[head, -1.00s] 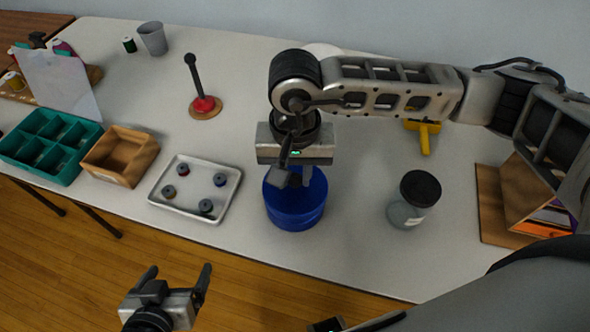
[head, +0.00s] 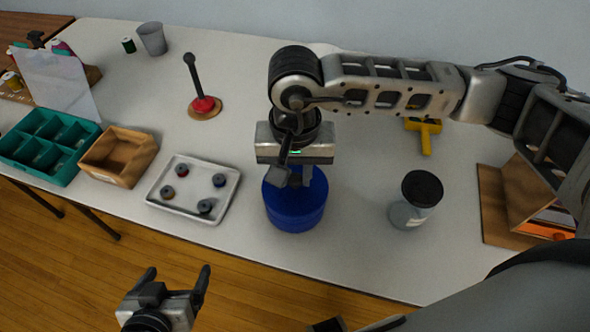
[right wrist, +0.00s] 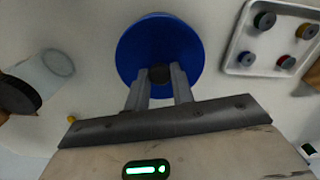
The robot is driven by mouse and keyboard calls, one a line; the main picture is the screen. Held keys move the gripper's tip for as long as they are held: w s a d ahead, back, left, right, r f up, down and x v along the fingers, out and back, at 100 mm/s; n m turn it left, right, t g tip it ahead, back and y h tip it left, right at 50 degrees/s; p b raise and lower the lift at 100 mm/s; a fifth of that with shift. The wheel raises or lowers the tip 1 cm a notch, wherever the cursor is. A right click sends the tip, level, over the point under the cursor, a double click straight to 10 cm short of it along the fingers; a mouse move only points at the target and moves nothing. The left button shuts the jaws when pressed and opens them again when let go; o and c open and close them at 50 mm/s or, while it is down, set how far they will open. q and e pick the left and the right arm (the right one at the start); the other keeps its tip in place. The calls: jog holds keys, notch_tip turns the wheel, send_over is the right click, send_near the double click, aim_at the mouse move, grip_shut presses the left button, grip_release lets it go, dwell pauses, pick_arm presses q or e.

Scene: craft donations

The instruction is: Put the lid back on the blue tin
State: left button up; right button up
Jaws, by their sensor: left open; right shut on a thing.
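The blue tin (head: 294,217) stands upright near the front edge of the table, below my right gripper (head: 296,180). In the right wrist view the round blue lid (right wrist: 185,45) shows from above, with a dark knob (right wrist: 159,74) at its middle. My right gripper (right wrist: 159,82) is shut on this knob. The lid lies over the tin's top, in line with it; my gripper hides part of it, and I cannot tell whether it is fully seated. My left gripper (head: 176,275) is open and empty, in front of the table edge.
A white tray (head: 160,204) with several small spools lies left of the tin. A dark-lidded jar (head: 410,213) stands to its right. Further left are a wooden box (head: 104,172) and a teal divided tray (head: 68,172).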

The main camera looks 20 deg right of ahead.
jog(key=shift+f+b, duration=0.25)
jog(key=shift+b, duration=0.7)
dwell(0.8)
jog(key=shift+r, duration=0.1)
dwell(0.4)
jog(key=o, duration=1.5)
jog(key=shift+r+p, duration=1.35)
jog(key=shift+r, duration=2.15)
